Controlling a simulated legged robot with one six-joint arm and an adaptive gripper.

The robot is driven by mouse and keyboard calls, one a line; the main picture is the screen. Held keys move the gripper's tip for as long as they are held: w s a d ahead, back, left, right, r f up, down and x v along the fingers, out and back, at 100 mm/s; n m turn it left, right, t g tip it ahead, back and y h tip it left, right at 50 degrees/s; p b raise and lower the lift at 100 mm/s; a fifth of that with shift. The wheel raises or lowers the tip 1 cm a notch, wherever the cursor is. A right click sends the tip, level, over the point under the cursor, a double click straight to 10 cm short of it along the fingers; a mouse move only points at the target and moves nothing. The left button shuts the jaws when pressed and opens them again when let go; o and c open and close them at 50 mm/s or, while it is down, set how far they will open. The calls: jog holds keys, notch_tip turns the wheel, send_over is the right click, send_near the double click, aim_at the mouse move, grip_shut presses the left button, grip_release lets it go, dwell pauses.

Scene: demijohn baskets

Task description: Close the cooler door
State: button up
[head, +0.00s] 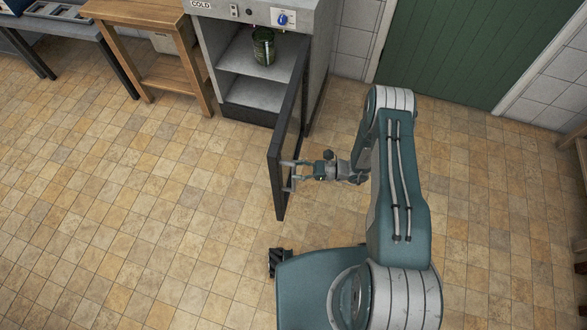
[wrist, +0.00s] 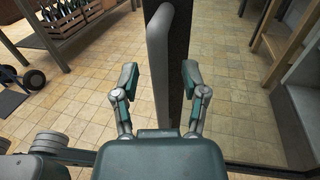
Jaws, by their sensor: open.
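The cooler (head: 260,55) stands at the back with its front open, and a dark can (head: 263,46) is on its upper shelf. Its dark-framed door (head: 278,170) is swung wide out toward me. My gripper (head: 289,176) is at the right side of the door, near its free end. In the wrist view, my open fingers (wrist: 160,75) stand either side of the grey upright door handle (wrist: 160,70), with the dark door frame (wrist: 181,50) just behind it. I cannot tell whether either finger touches the handle.
A wooden table (head: 135,12) stands left of the cooler, and a green door (head: 470,45) is in the wall at right. The tiled floor left of the cooler door is clear. In the wrist view, a crate of bottles (wrist: 75,22) is at upper left.

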jog(key=shift+w+a, duration=0.1)
jog(key=shift+a, duration=0.55)
grip_shut()
jog(key=shift+a, duration=0.1)
